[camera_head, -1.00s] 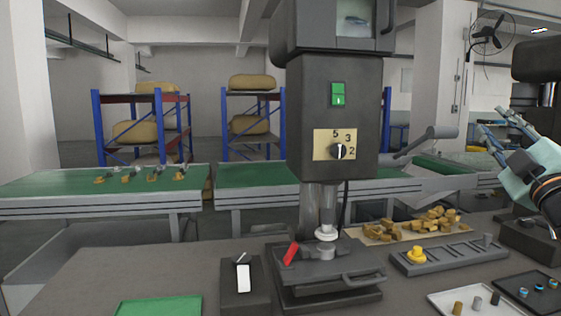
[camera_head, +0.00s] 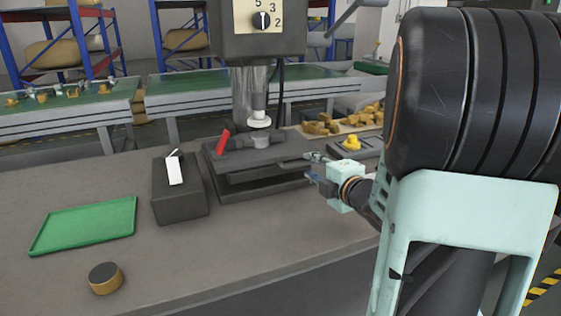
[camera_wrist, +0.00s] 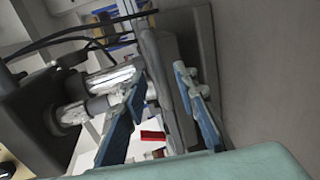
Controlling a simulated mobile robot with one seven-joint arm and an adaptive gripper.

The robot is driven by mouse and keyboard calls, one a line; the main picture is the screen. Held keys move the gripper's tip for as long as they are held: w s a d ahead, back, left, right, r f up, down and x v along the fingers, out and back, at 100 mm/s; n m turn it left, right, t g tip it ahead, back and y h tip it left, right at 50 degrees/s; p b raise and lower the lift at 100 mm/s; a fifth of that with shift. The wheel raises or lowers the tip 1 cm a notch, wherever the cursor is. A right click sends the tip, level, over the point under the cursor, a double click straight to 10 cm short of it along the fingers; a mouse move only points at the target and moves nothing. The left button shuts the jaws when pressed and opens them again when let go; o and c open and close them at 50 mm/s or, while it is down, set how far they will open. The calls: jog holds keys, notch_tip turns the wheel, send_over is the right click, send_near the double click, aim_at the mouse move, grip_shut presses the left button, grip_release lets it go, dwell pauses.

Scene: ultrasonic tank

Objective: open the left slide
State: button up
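A dark grey slide unit (camera_head: 268,182) sits on the bench under the press column, with a flat upper plate and a gap below it. A bar handle (camera_head: 292,161) sticks out toward its front right. My gripper (camera_head: 315,168) is at this handle, coming from the right. In the wrist view my gripper (camera_wrist: 160,78) is open, with its blue fingers apart and the grey handle bar (camera_wrist: 166,80) showing between them. I cannot tell whether a finger touches it. A red lever (camera_head: 224,140) stands on the unit's left. I see only one slide clearly.
The press (camera_head: 258,35) rises above the slide. A dark box with a white switch (camera_head: 175,172) stands to its left. A green tray (camera_head: 85,226) and a round brass-sided knob (camera_head: 105,278) lie further left. Brass parts (camera_head: 325,124) and a yellow piece (camera_head: 352,143) are behind my gripper.

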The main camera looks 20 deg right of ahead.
aim_at(307, 163)
jog(key=shift+x, duration=2.15)
jog(key=shift+c, duration=0.4)
grip_shut()
